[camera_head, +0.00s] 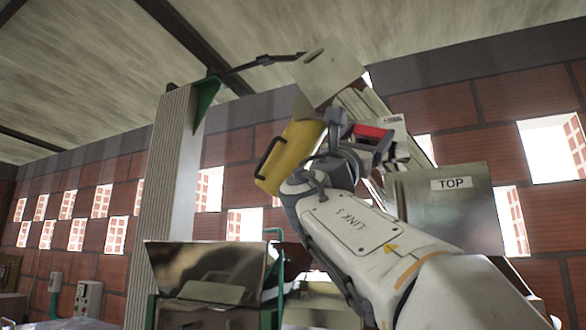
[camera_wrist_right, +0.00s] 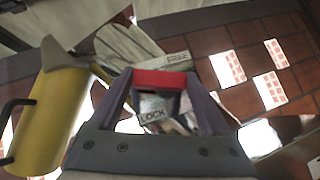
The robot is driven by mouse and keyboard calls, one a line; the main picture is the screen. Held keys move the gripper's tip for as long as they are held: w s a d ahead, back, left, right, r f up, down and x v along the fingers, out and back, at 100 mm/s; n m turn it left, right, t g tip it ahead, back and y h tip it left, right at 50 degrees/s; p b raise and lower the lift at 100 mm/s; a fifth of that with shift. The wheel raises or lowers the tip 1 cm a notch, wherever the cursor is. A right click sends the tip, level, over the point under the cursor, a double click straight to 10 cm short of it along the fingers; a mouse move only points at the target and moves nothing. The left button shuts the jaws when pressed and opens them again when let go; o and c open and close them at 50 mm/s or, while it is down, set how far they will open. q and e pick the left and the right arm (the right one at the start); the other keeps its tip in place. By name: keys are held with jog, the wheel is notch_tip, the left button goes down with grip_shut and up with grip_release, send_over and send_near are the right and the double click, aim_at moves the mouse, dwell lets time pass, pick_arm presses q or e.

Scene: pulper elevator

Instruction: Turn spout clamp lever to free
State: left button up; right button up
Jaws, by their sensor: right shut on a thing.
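The clamp lever's red grip (camera_head: 372,132) shows in the head view beside my right gripper (camera_head: 380,146). In the right wrist view the red grip (camera_wrist_right: 165,79) lies across between the fingertips of my right gripper (camera_wrist_right: 163,84), which is shut on it. A LOCK label (camera_wrist_right: 152,116) shows between the fingers, on the near side of the grip. Another label (camera_wrist_right: 173,59), seemingly FREE, shows just beyond it. The yellow spout (camera_head: 290,155) is left of the gripper and tilted; it also shows in the wrist view (camera_wrist_right: 52,115). The lever's pivot is hidden. My left gripper is out of view.
A grey panel marked TOP (camera_head: 450,205) stands right of my right arm. A pale ribbed column (camera_head: 168,190) rises at the left with a green bracket (camera_head: 206,101). A metal hopper (camera_head: 210,268) is below. A brick wall with openings is behind.

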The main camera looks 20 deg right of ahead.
jog(key=m+g, duration=0.1)
jog(key=m+g+p, duration=0.1)
jog(key=m+g, duration=0.2)
jog(key=m, duration=0.1)
jog(key=shift+w+a+r+g+p, duration=0.1)
jog(key=shift+w+r+g+p, duration=0.05)
jog(key=shift+r+g+p, duration=0.2)
jog(key=shift+s+d+r+m+g+y+p, duration=0.15)
jog(key=shift+m+g+y+p, duration=0.8)
jog(key=shift+m+p, duration=0.85)
jog(key=shift+s+r+m+g+y+p, duration=0.1)
jog(key=shift+r+m+g+y+p, duration=0.1)
jog(key=shift+m+g+y+p, duration=1.15)
jog(key=shift+s+d+r+m+g+y+p, duration=0.15)
jog(key=shift+m+g+y+p, duration=0.4)
jog(key=shift+m+p, duration=1.6)
jog(key=shift+a+m, duration=0.1)
jog(key=shift+m, duration=0.2)
jog(key=o, duration=1.2)
